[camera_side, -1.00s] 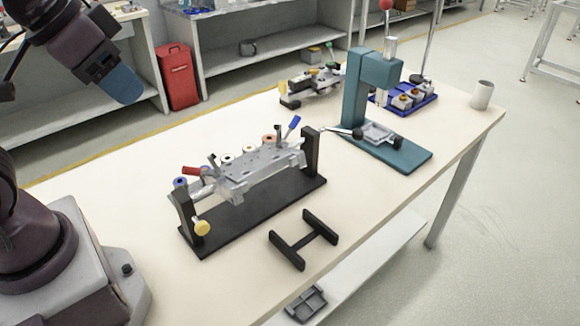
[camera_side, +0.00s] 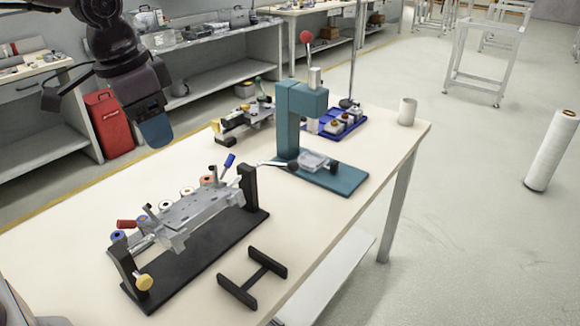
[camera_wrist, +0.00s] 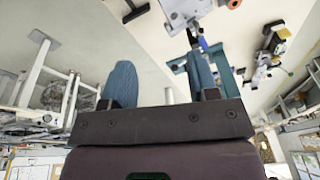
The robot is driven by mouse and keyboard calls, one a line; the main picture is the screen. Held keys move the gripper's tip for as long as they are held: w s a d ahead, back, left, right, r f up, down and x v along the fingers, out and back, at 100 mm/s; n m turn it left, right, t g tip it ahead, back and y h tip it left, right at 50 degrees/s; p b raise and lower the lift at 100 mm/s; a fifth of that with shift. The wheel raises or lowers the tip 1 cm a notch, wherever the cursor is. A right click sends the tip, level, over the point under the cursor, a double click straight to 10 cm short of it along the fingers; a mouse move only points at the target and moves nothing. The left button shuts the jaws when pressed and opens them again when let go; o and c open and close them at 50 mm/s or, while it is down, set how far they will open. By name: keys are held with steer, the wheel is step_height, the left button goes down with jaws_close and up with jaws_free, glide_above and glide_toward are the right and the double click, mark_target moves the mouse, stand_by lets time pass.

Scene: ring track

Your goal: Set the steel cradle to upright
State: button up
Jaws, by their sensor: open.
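The steel cradle (camera_side: 200,212) is a grey metal plate hung between two black end posts on a black base (camera_side: 205,262). Its broad face looks up and it sits tilted, with a red handle (camera_side: 126,224), a blue lever (camera_side: 229,160) and small round rollers along its back edge. A yellow knob (camera_side: 144,283) is on the near-left post. My gripper (camera_side: 157,132) hangs above and behind the cradle, apart from it. In the wrist view its two blue fingers (camera_wrist: 163,78) are spread with nothing between them; part of the cradle (camera_wrist: 188,10) shows at the top edge.
A teal press (camera_side: 290,125) with a red ball top stands right of the cradle. A black H-shaped stand (camera_side: 252,278) lies in front. A blue tray (camera_side: 343,124), a grey cup (camera_side: 407,111) and another small fixture (camera_side: 243,121) are farther back. The table's left part is bare.

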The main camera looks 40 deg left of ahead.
mark_target(292, 162)
steer(key=w+d+f+m, duration=0.35)
steer(key=w+m, duration=0.45)
steer(key=w, duration=0.4)
steer(key=w+d+f+m, duration=0.2)
steer(key=w+f+m, duration=0.2)
steer(key=w+m, duration=0.6)
steer(key=shift+n, duration=0.9)
steer(key=x, duration=0.4)
steer(key=w+x, duration=0.1)
steer(key=x, duration=0.3)
steer(key=w+x, duration=0.1)
steer(key=x, duration=0.3)
steer(key=shift+w+f, duration=0.1)
steer(key=shift+f, duration=0.1)
